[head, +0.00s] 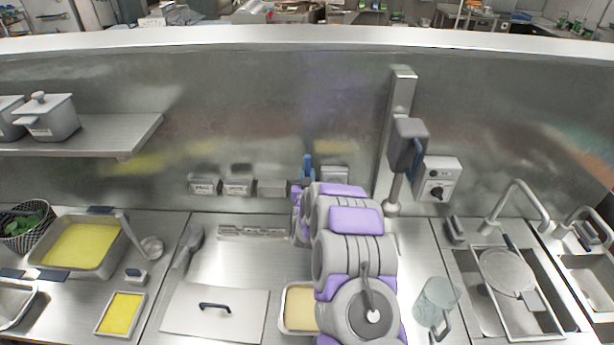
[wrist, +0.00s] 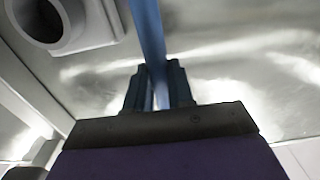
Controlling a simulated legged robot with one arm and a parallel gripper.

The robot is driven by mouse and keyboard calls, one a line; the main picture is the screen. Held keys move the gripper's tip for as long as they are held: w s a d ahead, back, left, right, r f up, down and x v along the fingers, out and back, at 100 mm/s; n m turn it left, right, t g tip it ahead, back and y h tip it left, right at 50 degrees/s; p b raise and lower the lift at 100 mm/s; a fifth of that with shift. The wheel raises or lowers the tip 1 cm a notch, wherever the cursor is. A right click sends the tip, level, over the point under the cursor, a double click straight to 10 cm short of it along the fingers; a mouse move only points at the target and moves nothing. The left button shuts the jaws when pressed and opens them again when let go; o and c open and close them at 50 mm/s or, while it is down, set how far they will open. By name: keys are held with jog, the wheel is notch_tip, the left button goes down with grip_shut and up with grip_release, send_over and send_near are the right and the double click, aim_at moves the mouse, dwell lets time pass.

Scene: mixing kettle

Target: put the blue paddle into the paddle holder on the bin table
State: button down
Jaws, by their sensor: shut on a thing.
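The blue paddle (wrist: 148,30) shows in the wrist view as a long blue shaft between the fingers of my gripper (wrist: 157,72), which is shut on it. In the head view a short blue piece (head: 308,166), likely the paddle's upper end, rises behind my purple and grey arm, near the back wall. My gripper and the rest of the paddle are hidden there by the arm. A grey ring-shaped fitting (wrist: 42,18) shows at the upper left of the wrist view, apart from the shaft. I cannot tell whether it is the paddle holder.
Small labelled boxes (head: 238,187) line the back wall left of my arm. A slotted strip (head: 255,232) and a lidded pan (head: 214,312) are on the steel counter. A vertical post (head: 398,140) rises behind.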

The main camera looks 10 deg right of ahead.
jog(key=shift+f, duration=0.15)
jog(key=c, duration=0.9)
grip_release()
jog(key=shift+o, duration=0.5)
jog(key=o, duration=0.4)
jog(key=shift+s, duration=0.1)
jog(key=shift+s+a, duration=0.25)
jog(key=shift+s, duration=0.85)
jog(key=shift+s+a, duration=0.2)
jog(key=shift+s, duration=0.95)
jog(key=shift+s+a, duration=0.25)
jog(key=shift+s, duration=0.85)
